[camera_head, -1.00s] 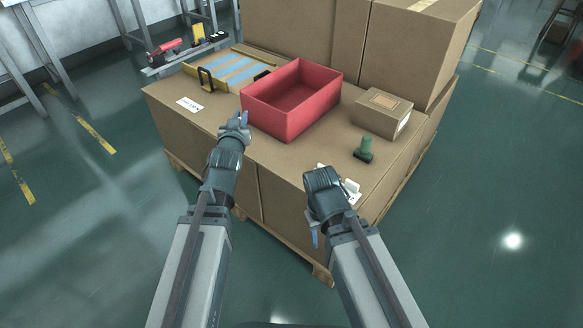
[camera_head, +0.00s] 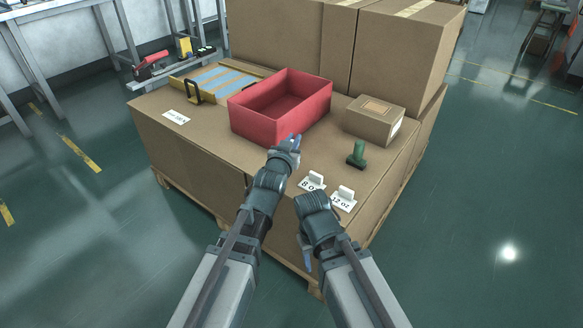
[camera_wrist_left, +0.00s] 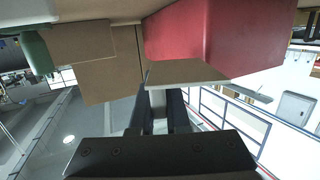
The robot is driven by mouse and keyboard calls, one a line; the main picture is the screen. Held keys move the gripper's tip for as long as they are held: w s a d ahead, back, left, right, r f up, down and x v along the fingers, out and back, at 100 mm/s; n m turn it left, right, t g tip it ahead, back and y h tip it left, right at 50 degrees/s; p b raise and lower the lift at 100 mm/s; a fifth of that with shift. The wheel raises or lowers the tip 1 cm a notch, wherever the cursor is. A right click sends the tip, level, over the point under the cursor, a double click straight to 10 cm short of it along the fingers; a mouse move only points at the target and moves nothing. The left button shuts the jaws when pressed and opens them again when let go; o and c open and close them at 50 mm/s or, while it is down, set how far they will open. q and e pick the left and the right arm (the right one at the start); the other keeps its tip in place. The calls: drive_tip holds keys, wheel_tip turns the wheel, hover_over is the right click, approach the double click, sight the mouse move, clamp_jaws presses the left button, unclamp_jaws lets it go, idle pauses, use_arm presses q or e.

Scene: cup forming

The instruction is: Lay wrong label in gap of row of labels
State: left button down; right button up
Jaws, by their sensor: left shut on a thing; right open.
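My left gripper (camera_head: 291,143) is in front of the red bin's near right corner, above the box top. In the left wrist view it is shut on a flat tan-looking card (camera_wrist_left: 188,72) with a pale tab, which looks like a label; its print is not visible. A white label reading 8 oz (camera_head: 306,186) and one reading 12 oz (camera_head: 341,204) lie side by side at the near right, each with a white upright tab. Another white label (camera_head: 176,117) lies at the far left; its print is too small to read. My right gripper (camera_head: 306,262) is open, pointing down by the box's near edge.
A red bin (camera_head: 255,123) stands mid-surface. A green stamp (camera_head: 357,154) and small carton (camera_head: 374,120) are to its right. A tray with blue strips (camera_head: 215,78) is behind left. Large cartons (camera_head: 275,35) wall the back. The left front surface is clear.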

use_arm(q)
drive_tip(key=shift+f+b, duration=3.3)
drive_tip(key=shift+f, duration=0.6)
drive_tip(key=shift+r, duration=0.15)
drive_tip(key=c, duration=1.3)
unclamp_jaws()
drive_tip(key=shift+f, duration=0.2)
drive_tip(key=shift+c, duration=0.2)
drive_tip(key=o, duration=0.4)
drive_tip(key=shift+o, duration=0.2)
drive_tip(key=shift+r, duration=0.1)
